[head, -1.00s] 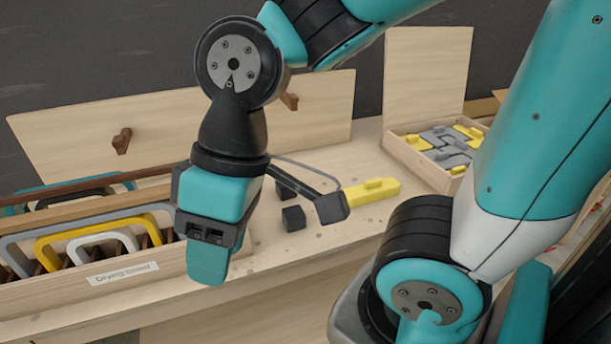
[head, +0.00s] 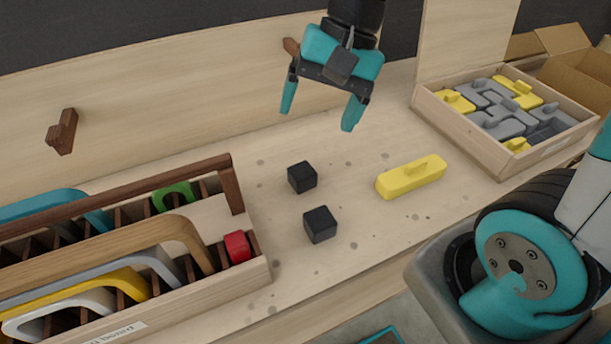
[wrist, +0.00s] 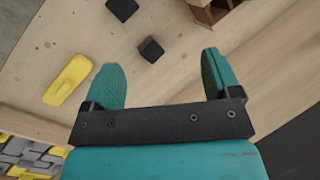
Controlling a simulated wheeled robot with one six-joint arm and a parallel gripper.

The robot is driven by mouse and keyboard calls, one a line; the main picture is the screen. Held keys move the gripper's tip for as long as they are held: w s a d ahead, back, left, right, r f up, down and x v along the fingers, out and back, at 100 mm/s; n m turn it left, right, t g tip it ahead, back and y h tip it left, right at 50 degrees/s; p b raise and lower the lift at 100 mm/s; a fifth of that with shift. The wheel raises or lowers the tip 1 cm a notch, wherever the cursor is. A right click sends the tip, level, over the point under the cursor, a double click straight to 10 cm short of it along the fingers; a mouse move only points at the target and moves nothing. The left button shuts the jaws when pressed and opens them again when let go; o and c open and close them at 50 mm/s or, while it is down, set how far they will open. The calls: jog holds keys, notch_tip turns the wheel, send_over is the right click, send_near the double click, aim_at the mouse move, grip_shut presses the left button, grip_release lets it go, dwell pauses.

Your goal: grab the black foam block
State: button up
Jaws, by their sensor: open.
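Two small black blocks stand apart on the wooden worktop (head: 265,215). The rear black block (head: 302,177) also shows in the wrist view (wrist: 151,49), between and beyond my fingertips. The front black block (head: 320,225) shows at the top edge of the wrist view (wrist: 122,9). The pictures do not tell which one is foam. My gripper (head: 318,115) is open and empty, with its teal fingers wide apart. It is above the worktop, farther back than both blocks and touching neither. In the wrist view my gripper (wrist: 160,65) has nothing between its fingers.
A yellow piece (head: 411,178) lies right of the blocks. A wooden tray (head: 460,128) of grey and yellow pieces stands at the back right. A slotted rack (head: 205,297) with coloured handles and a red block (head: 237,247) stands left. A wooden board (head: 150,95) stands behind.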

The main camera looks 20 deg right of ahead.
jog(key=w+d+f+m+b, duration=0.1)
jog(key=w+d+f+m, duration=0.6)
jog(key=m, duration=0.5)
send_near(304, 169)
jog(key=x, duration=0.5)
jog(key=shift+s+f, duration=0.15)
jog(key=shift+s, duration=0.1)
jog(key=shift+w+x, duration=0.2)
jog(key=shift+x, duration=2.8)
jog(key=c, duration=1)
